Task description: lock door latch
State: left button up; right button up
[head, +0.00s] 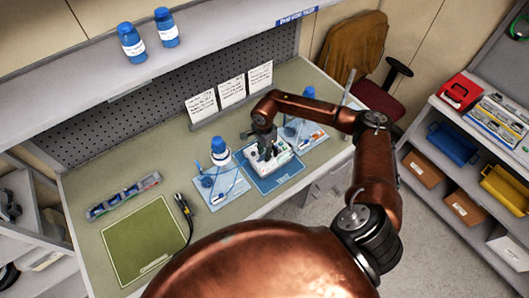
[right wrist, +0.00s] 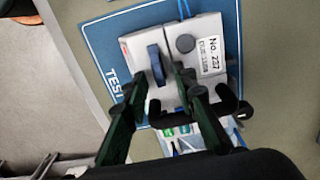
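The infusion pump (head: 279,153) is a white box on a blue mat (head: 270,179). In the right wrist view the pump (right wrist: 200,25) has a blue door latch (right wrist: 157,65), a dark round knob (right wrist: 185,43) and a "No. 227" label (right wrist: 209,55). My right gripper (head: 264,152) is over the pump. In the right wrist view its two dark fingers (right wrist: 159,77) are apart, one on each side of the latch. I cannot tell whether either finger touches the latch. My left gripper is not in view.
Blue mats with bottles and tubing lie on both sides; one bottle (head: 220,151) stands left of the pump. A green mat (head: 147,240) and a pouch (head: 124,196) lie at the left. White cards (head: 231,92) stand behind. A shelf unit (head: 440,215) stands at the right.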

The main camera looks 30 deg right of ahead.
jog(key=shift+c, duration=0.2)
grip_shut()
dwell(0.4)
jog(key=m+b, duration=0.2)
jog(key=m, duration=0.1)
jog(key=shift+f, duration=0.1)
jog(key=m+b, duration=0.2)
jog(key=m, duration=0.3)
jog(key=shift+s+b, duration=0.1)
jog(key=shift+b, duration=0.2)
jog(key=m+b, duration=0.1)
jog(key=m, duration=0.4)
jog(key=shift+a+b, duration=0.1)
jog(key=shift+b, duration=0.3)
jog(key=shift+m+b, duration=0.45)
jog(key=shift+m, duration=2.05)
jog(key=shift+a, duration=0.1)
